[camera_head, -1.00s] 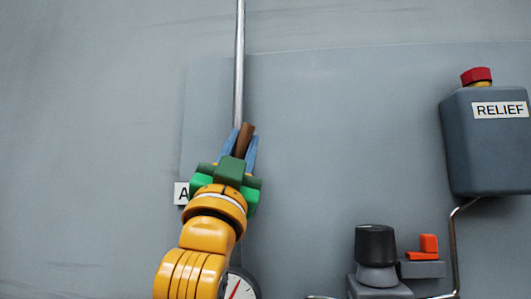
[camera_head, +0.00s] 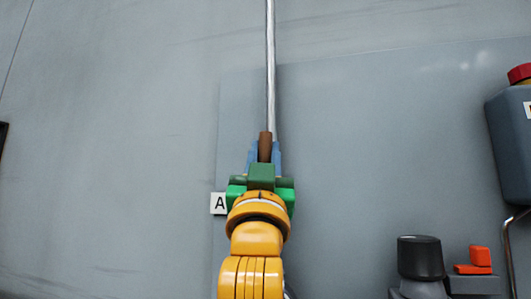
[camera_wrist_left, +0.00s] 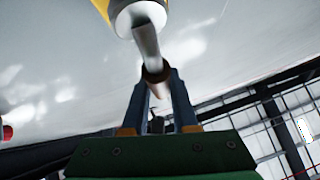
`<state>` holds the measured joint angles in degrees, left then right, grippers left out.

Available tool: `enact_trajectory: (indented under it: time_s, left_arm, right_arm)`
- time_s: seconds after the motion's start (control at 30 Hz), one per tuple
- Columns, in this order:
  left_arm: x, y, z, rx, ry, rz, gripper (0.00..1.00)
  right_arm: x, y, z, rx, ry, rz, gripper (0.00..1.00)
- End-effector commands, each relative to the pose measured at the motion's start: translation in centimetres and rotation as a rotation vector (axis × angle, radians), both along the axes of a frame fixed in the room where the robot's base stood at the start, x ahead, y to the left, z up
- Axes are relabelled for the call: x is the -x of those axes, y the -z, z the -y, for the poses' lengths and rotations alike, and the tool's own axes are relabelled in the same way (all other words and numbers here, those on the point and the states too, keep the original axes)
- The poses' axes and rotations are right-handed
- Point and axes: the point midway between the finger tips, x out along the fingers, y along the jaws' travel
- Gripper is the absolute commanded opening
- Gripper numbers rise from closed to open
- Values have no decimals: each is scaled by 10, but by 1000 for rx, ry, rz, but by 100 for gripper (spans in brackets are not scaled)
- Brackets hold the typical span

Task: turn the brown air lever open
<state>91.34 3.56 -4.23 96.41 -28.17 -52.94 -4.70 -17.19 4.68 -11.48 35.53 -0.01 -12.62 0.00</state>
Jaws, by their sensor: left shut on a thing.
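The brown air lever (camera_head: 265,146) stands nearly upright in the head view, in front of the lower end of a thin silver pipe. My left gripper (camera_head: 265,154) comes from below, with its two blue fingers on either side of the lever, shut on it. In the left wrist view the lever's brown end (camera_wrist_left: 157,72) shows between the fingertips (camera_wrist_left: 160,78). The lever's lower part and what it is mounted on are hidden behind my gripper and arm. My right gripper is in neither view.
The silver pipe (camera_head: 270,65) runs up the grey wall panel. A label with an "A" (camera_head: 218,203) is just left of my gripper.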

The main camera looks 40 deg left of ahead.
Motion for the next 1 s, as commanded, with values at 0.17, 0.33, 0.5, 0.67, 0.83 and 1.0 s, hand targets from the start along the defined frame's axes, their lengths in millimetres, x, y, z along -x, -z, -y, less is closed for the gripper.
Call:
enact_trajectory:
  time_s: [0.17,0.33,0.5,0.67,0.83,1.0]
  left_arm:
    - [-1,2,0,1,0,-5,57]
    - [-1,1,0,1,0,-3,57]
    - [6,14,4,-1,1,-2,57]
    - [27,42,17,1,3,-1,57]
    - [40,54,25,0,1,-3,57]
    - [42,53,26,1,0,-3,57]
  right_arm:
    - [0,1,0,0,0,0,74]
    - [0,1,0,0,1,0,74]
    - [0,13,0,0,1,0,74]
    - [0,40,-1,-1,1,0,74]
    - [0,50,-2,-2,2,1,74]
    - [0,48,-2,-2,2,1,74]
